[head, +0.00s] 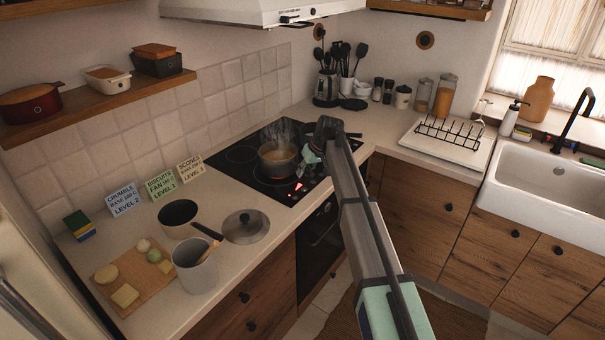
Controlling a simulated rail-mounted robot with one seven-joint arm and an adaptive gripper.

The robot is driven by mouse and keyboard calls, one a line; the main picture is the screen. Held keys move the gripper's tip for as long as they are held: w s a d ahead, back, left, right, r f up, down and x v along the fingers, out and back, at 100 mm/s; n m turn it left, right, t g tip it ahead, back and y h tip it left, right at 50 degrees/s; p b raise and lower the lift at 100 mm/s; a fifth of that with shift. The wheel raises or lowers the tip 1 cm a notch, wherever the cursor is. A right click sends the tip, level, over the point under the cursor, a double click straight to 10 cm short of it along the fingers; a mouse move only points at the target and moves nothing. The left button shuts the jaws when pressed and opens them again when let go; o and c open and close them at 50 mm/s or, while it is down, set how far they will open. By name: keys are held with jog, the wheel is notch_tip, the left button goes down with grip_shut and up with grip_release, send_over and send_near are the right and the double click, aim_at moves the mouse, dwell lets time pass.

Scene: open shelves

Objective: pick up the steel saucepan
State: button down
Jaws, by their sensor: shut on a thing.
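The steel saucepan (277,161) sits at the front of the black hob, with yellowish liquid inside and steam rising from it. My gripper (308,158) is at the pan's right side, shut on it where the handle would be. The handle and the fingertips are mostly hidden by my gripper and arm. The pan looks level. I cannot tell whether its base touches the hob.
The hob (232,157) has red lit marks at its front. On the counter left of it are a metal lid (245,227), a dark-lined pan (178,212), a pale pot (196,270) with a utensil, and a cutting board (112,290). Three recipe cards (160,184) stand behind. A range hood (255,12) hangs above.

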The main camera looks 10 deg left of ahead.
notch_tip(320, 180, up, 19)
jog(key=b, duration=0.5)
jog(key=shift+a, duration=0.1)
dwell(0.3)
